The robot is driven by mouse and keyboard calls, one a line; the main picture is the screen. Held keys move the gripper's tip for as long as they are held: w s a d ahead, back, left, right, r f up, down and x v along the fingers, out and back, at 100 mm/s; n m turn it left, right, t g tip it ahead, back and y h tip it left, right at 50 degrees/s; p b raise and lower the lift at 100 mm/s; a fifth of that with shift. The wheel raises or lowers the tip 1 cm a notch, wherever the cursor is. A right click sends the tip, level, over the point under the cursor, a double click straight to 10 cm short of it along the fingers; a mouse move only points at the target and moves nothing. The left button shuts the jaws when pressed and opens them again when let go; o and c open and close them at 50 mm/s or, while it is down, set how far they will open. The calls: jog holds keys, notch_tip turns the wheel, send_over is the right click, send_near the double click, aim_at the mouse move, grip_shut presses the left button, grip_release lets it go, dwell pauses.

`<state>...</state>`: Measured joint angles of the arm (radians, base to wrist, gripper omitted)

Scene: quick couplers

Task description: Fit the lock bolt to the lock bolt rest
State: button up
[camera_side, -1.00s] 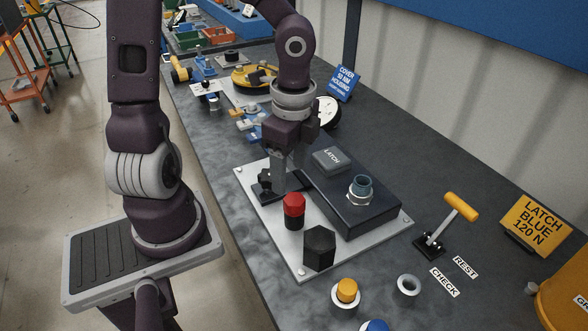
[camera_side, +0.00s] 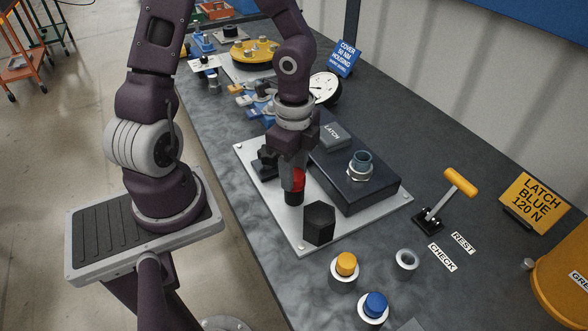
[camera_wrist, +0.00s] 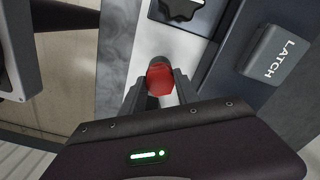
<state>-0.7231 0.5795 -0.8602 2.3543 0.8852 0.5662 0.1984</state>
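A red-capped piece with a black lower part, which I take to be the lock bolt (camera_side: 299,181), stands upright on the light base plate (camera_side: 262,208). Its red cap (camera_wrist: 160,78) also shows in the wrist view. My gripper (camera_side: 293,184) is lowered over it, pointing down, with a finger on each side of the red cap. In the side view a finger hides part of the cap. I cannot tell whether the fingers touch it. A pale ring-shaped holder (camera_side: 406,259), near the REST and CHECK labels, has an open top; I cannot tell if it is the lock bolt rest.
A black hexagonal block (camera_side: 319,222) stands close in front of the red piece. The dark housing (camera_side: 368,190) with a blue-grey coupler (camera_side: 361,163) is to the right. A yellow-handled lever (camera_side: 457,184), a yellow-capped piece (camera_side: 346,264) and a blue-capped piece (camera_side: 375,304) stand on the bench.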

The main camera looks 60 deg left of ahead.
grip_shut()
jog(key=shift+c, duration=0.4)
grip_release()
grip_shut()
jog(key=shift+r, duration=2.9)
jog(key=shift+a+r, duration=0.1)
jog(key=shift+r, duration=1.9)
